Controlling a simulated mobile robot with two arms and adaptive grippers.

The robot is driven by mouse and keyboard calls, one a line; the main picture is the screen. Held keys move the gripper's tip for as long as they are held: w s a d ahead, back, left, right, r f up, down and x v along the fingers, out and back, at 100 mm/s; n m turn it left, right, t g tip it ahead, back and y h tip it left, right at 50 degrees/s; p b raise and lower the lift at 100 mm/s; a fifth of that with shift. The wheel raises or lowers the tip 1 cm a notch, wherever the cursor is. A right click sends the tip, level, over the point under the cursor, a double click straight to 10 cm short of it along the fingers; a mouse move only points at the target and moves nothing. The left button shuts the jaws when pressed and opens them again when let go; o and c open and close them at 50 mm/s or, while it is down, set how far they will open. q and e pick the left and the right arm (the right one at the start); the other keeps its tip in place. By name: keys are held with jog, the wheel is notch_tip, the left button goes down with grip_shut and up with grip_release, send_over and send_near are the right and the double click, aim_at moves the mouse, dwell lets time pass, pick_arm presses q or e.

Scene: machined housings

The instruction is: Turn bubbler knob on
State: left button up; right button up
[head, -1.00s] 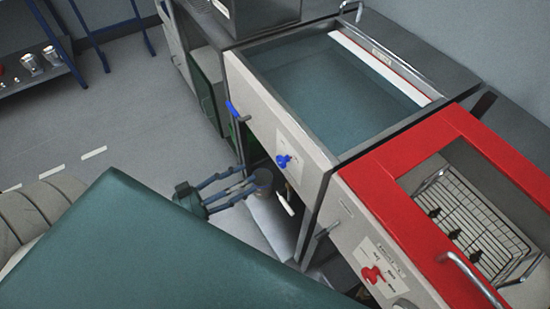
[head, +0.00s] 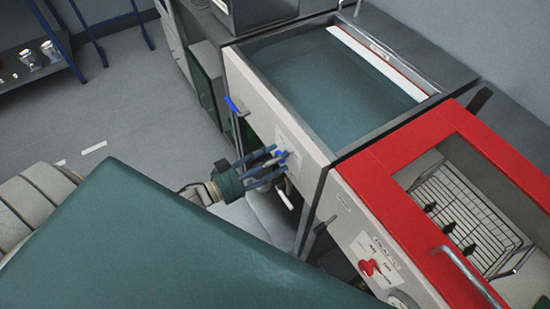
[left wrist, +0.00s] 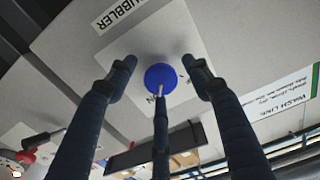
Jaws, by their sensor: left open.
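The bubbler knob (left wrist: 160,78) is blue and round, on a white label plate on the front panel under the word "BUBBLER" (left wrist: 122,12). In the left wrist view it sits between the spread fingers of my left gripper (left wrist: 160,80), with a third finger below it. In the head view my left gripper (head: 280,163) is at the panel of the blue-green tank, its fingers around the knob (head: 281,155), which they partly hide. The gripper is open; contact with the knob cannot be told. My right gripper is not in view.
A red-topped unit (head: 395,165) with a wire basket (head: 470,215) and a red knob (head: 367,267) stands to the right. A blue handle (head: 233,106) is left on the panel. A white lever (head: 284,199) sticks out below the gripper.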

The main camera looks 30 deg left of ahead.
pick_arm(q)
jog(key=c, duration=1.1)
jog(key=shift+s+f+m, duration=0.1)
jog(key=shift+m, duration=1)
jog(key=shift+c, duration=0.2)
jog(key=o, duration=1.1)
jog(key=shift+o, duration=0.2)
jog(key=v, duration=1.2)
jog(key=shift+a, duration=0.1)
